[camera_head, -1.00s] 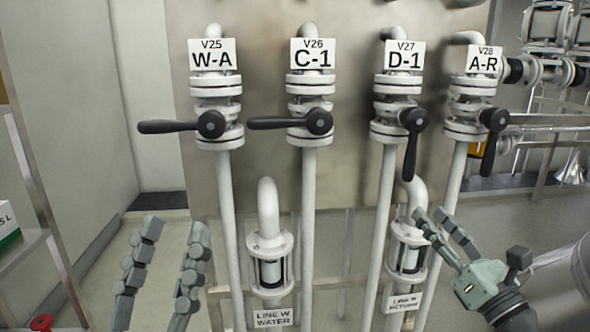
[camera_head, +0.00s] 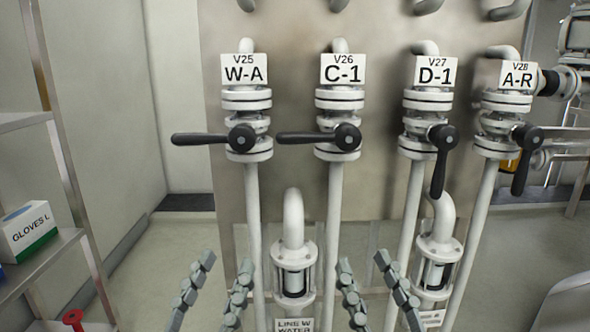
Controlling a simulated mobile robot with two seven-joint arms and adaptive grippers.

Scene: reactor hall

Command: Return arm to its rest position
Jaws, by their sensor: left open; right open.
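My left gripper (camera_head: 226,262) stands at the bottom of the head view, left of centre, with its two grey fingers pointing up and apart. It is open and empty. My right gripper (camera_head: 363,264) is at the bottom, right of centre, also open and empty with its fingers up. Both appear in front of the lower pipes, below the valve handles. The palms and wrists of both are cut off by the lower picture edge. I cannot tell whether either finger touches a pipe.
A panel carries valves with black handles: W-A (camera_head: 242,138) and C-1 (camera_head: 347,138) lie level, D-1 (camera_head: 443,138) and A-R (camera_head: 527,139) hang down. A sight glass (camera_head: 294,268) stands between the grippers, another (camera_head: 438,262) at right. A shelf with a gloves box (camera_head: 28,234) is at left.

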